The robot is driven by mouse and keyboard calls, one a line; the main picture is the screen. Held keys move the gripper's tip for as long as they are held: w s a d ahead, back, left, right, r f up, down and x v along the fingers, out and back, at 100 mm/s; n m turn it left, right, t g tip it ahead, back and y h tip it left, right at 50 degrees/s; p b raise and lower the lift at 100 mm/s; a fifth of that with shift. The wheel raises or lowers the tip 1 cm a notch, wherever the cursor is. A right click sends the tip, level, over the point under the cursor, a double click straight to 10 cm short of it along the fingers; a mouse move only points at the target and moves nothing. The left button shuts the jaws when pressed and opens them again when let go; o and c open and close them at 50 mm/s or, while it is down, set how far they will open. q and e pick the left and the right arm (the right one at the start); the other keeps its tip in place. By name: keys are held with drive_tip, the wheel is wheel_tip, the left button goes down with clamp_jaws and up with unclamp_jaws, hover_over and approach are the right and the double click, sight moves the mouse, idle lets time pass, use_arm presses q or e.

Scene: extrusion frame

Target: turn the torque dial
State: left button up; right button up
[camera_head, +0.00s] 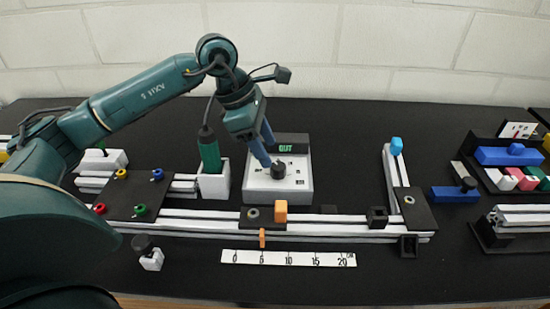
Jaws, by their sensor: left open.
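The torque dial is a dark round knob (278,170) on a white control box (292,190) near the middle of the table. The box has a small display (285,148) with green text at its top. My left gripper (269,155) points down at the box, with its fingers just above and beside the knob. It is open, and I cannot tell whether a finger touches the knob. Part of the box's back left is hidden behind the gripper. My right gripper is not in view.
A green tool (209,152) stands in a white holder (214,183) just left of the box. An extrusion frame (330,224) runs in front, with an orange block (281,211). The dark table behind the box is clear.

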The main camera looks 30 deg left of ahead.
sight(277, 166)
use_arm(q)
drive_tip(key=x, duration=0.4)
drive_tip(key=shift+w+d+f, duration=0.15)
drive_tip(key=shift+d+f, duration=0.05)
drive_tip(key=shift+f, duration=0.3)
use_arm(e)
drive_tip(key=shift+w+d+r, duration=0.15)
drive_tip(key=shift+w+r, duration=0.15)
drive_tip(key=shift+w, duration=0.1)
